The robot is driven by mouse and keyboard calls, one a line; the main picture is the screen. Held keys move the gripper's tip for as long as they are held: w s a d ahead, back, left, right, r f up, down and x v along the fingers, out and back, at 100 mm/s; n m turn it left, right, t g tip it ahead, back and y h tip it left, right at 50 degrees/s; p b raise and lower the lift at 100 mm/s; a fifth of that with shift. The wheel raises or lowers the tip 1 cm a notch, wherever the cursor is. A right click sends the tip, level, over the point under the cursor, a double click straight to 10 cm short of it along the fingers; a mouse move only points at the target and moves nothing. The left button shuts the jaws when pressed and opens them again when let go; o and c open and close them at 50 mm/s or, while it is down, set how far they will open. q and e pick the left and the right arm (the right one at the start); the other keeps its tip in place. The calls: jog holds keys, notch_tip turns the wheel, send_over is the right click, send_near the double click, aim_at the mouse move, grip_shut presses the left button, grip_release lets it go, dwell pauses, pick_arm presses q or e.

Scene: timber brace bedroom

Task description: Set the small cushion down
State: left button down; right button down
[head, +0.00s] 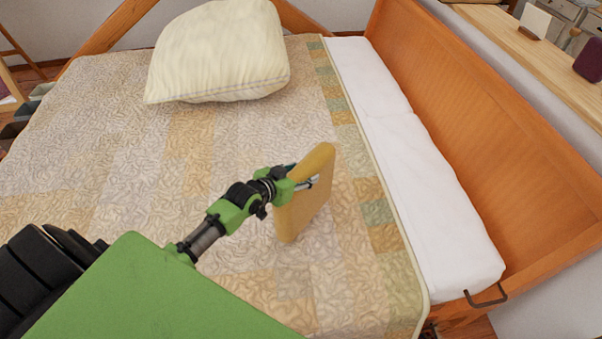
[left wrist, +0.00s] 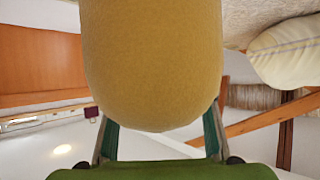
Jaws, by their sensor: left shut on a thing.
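The small cushion (head: 306,196) is mustard yellow and stands on edge, tilted, over the quilt of the bed in the head view. My left gripper (head: 304,184) is shut on it, with fingers at its side. In the left wrist view the cushion (left wrist: 155,65) fills the upper middle between the two green-edged fingers (left wrist: 160,140). I cannot tell whether its lower edge touches the quilt (head: 110,140). My right gripper is not in view.
A large cream pillow (head: 220,52) lies at the far side of the bed. White bedding (head: 400,150) runs along the wooden headboard (head: 490,120) on the right. The quilt around the cushion is clear. A wooden shelf (head: 520,45) with small items is at upper right.

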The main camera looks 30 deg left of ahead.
pick_arm(q)
jog(key=shift+r, duration=0.1)
jog(key=c, duration=1)
grip_release()
jog(key=b+v, duration=0.1)
jog(key=v, duration=1.1)
